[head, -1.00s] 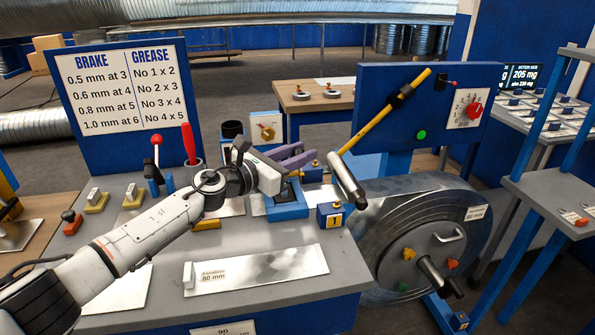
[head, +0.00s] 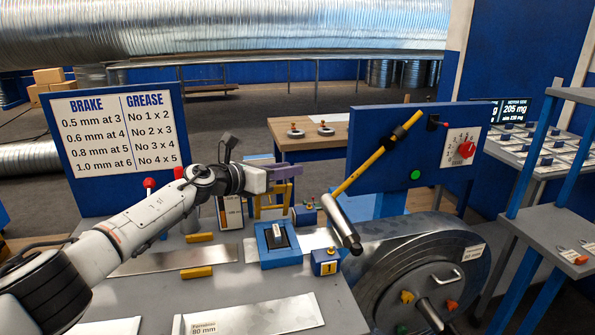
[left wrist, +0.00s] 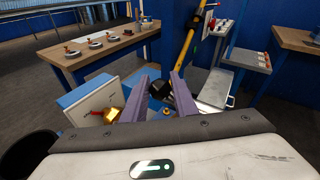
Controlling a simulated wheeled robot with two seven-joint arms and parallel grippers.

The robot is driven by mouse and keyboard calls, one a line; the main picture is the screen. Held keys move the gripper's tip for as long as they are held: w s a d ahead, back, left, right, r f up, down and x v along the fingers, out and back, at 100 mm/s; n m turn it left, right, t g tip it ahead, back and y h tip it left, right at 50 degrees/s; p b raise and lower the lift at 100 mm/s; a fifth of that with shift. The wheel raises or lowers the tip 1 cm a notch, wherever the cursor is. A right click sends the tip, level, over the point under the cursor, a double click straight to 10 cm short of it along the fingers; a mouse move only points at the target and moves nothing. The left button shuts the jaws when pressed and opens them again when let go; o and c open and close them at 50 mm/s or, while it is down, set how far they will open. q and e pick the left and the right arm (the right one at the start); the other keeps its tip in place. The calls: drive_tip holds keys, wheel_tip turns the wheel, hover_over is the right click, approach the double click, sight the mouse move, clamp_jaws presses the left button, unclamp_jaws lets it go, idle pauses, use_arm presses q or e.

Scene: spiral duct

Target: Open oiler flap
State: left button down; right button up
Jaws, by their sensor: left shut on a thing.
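My left gripper (head: 280,172), with purple fingers, is raised over the back of the bench. I cannot tell which part is the oiler flap. My right gripper is not in view.
A yellow bar with a grey roller (head: 342,222) slants down right of my gripper. A large metal coil (head: 400,258) stands at the right. The brake and grease board (head: 115,135) stands at the back left. Flat plates (head: 250,318) lie on the bench front.

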use_arm(q)
drive_tip(key=shift+a+f, duration=0.15)
drive_tip(key=shift+f, duration=0.25)
drive_tip(key=c, duration=1.4)
unclamp_jaws()
drive_tip(key=shift+c, duration=0.2)
drive_tip(key=shift+r, duration=0.2)
drive_tip(key=shift+s+a+r, duration=0.2)
drive_tip(key=shift+s+a, duration=0.05)
drive_tip(key=shift+a, duration=0.05)
drive_tip(key=p+v, duration=0.2)
drive_tip(key=v, duration=0.6)
drive_tip(key=shift+s+f, duration=0.1)
drive_tip(key=shift+s+a, duration=0.45)
drive_tip(key=shift+s, duration=0.05)
